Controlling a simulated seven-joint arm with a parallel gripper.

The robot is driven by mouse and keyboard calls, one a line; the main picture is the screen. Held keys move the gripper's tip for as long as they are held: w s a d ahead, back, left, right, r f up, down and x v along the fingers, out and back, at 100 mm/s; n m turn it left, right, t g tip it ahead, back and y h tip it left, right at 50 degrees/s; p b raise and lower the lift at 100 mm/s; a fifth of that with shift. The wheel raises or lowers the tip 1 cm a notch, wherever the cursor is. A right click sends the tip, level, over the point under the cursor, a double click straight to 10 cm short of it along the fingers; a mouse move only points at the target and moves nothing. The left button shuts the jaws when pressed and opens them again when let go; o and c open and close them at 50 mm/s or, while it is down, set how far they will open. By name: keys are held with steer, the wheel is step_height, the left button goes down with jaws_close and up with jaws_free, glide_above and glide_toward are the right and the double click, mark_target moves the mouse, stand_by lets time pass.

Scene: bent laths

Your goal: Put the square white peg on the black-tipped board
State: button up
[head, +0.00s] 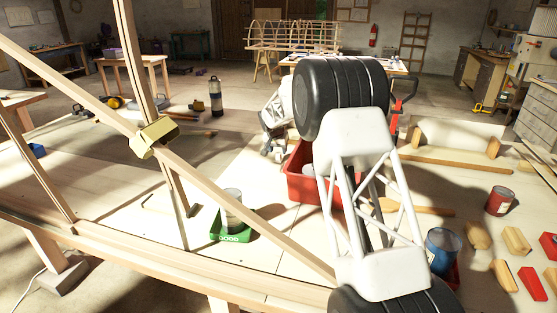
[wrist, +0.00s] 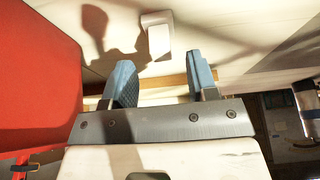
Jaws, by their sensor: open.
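My gripper (wrist: 159,61) is open in the wrist view, with its two blue fingers set apart and nothing between them. A white square-ended block (wrist: 159,40), which looks like the square white peg, is just beyond the fingertips, near the middle of the gap. A wooden strip (wrist: 166,81) runs across behind the fingers. In the head view my gripper (head: 273,152) is small and partly hidden by my arm, left of the red bin. I cannot make out the peg there. I cannot pick out a black tip on any board.
The red bin (head: 300,182) stands close to my gripper and fills the left of the wrist view. A green tray (head: 232,232) holds a can. Cans and wooden blocks lie at right.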

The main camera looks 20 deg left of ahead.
mark_target(278, 153)
steer(key=shift+x, duration=2)
steer(key=shift+a, duration=0.1)
steer(key=shift+s, duration=0.1)
jaws_close()
steer(key=shift+r, duration=5.05)
